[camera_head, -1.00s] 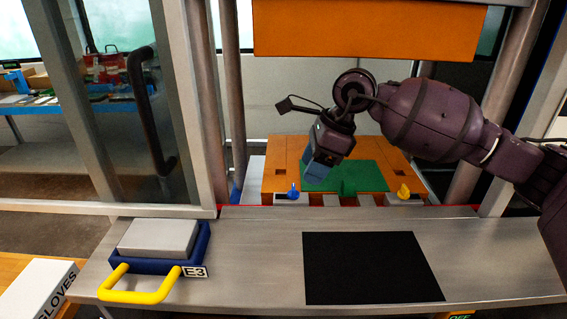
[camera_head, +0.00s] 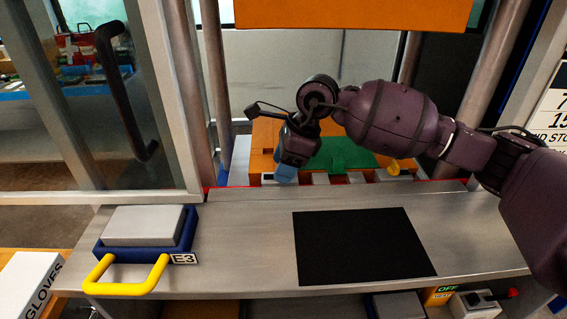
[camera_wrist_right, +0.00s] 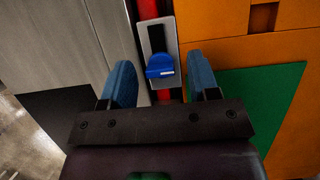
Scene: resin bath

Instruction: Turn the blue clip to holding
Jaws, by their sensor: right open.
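The blue clip (camera_wrist_right: 160,66) sits on a grey plate with a dark slot (camera_wrist_right: 157,38) in the right wrist view. It shows ahead of my right gripper (camera_wrist_right: 160,80), between the lines of its two blue fingertips. The fingers are apart with nothing between them that I can see gripped; I cannot tell how close they are to the clip. In the head view my right gripper (camera_head: 285,176) points down at the front left of the orange block (camera_head: 262,140) and hides the blue clip. My left gripper is not in view.
A yellow clip (camera_head: 394,167) is at the block's front right. A green plate (camera_head: 340,155) lies on the block. The steel ledge holds a black mat (camera_head: 362,245) and a blue tray with yellow handle (camera_head: 125,285). An orange panel (camera_head: 350,12) hangs above.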

